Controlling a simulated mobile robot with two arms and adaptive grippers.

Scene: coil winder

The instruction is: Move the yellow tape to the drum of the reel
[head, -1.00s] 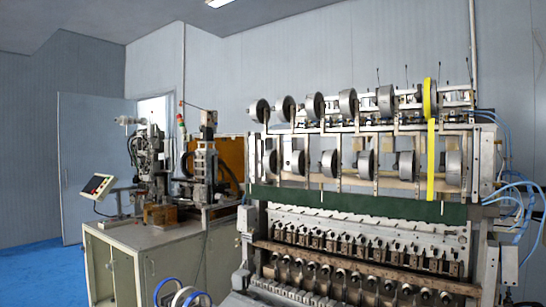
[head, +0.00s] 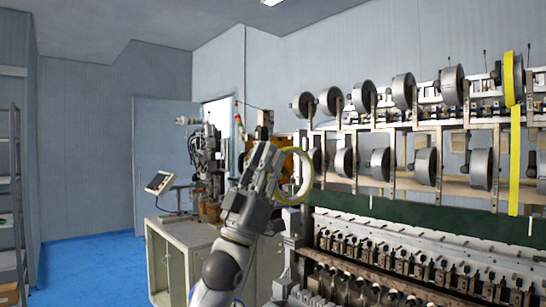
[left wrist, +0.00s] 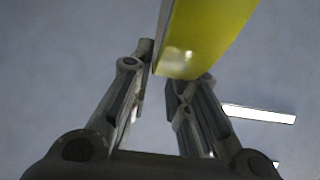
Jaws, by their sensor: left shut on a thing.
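The yellow tape is a ring (head: 309,176) that stands roughly on edge at the end of my left gripper (head: 277,163) in the head view. The gripper is shut on it; its fingers hide part of the ring's left side. In the left wrist view the yellow tape (left wrist: 208,38) sits between the fingertips of the left gripper (left wrist: 174,66). Grey reel drums hang in two rows on the machine, right of the gripper. The top right reel (head: 517,78) has a yellow band around it and a yellow strip (head: 514,160) hanging down. My right gripper is not in view.
The coil winder's lower bed (head: 400,245) with rows of small fittings fills the lower right. A beige cabinet (head: 170,260) with a second machine (head: 208,160) stands behind my left arm. Blue floor (head: 85,265) is open at the left, beside a grey shelf (head: 12,180).

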